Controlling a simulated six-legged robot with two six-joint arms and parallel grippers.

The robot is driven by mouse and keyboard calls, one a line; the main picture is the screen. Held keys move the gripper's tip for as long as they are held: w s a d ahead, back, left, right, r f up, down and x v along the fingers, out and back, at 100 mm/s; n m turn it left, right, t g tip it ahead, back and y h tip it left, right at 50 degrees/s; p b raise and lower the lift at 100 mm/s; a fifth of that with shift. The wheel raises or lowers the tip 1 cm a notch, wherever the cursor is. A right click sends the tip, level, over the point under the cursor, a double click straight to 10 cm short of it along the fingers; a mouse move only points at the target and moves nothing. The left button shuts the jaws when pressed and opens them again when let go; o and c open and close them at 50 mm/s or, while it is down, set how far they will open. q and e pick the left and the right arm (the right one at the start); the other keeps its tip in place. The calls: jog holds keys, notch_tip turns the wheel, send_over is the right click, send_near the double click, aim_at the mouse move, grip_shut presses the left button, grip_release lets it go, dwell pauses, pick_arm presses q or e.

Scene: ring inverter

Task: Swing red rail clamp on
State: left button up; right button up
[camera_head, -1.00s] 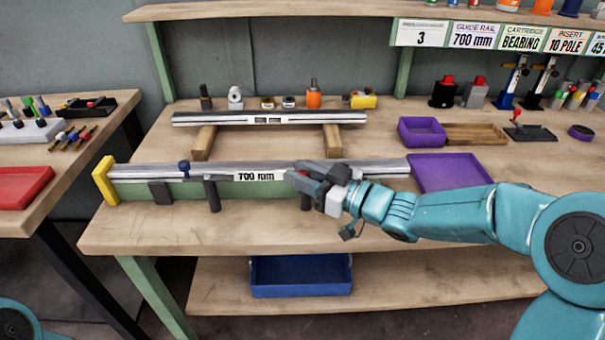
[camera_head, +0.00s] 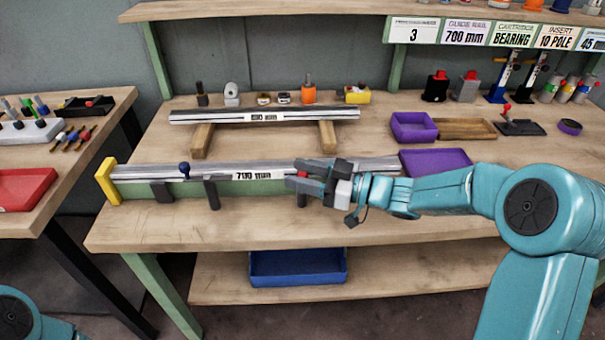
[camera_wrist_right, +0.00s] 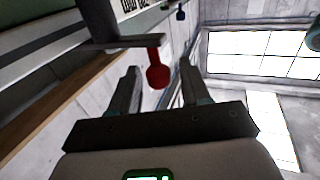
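The red clamp handle (camera_wrist_right: 157,72) hangs between the two fingertips of my open right gripper (camera_wrist_right: 160,80) in the right wrist view, with a visible gap on both sides. In the head view my right gripper (camera_head: 303,182) is at the front of the guide rail (camera_head: 225,173), right of its "700 mm" label. Only a little red (camera_head: 302,174) shows there, and the gripper hides most of that clamp. The rail lies in a green fixture (camera_head: 240,191) with a yellow end stop (camera_head: 106,181). A blue clamp knob (camera_head: 184,170) stands on the rail farther left. My left gripper is out of view.
A second rail (camera_head: 225,116) rests on two wooden blocks behind. A purple tray (camera_head: 435,161) adjoins the fixture's right end. Dark posts (camera_head: 211,195) stand along the fixture front. The bench front (camera_head: 190,230) is clear. A blue bin (camera_head: 298,267) sits on the lower shelf.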

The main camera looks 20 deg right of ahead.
jog(key=shift+f, duration=0.15)
jog(key=v, duration=1.6)
jog(key=shift+s+d, duration=0.15)
jog(key=shift+d, duration=0.05)
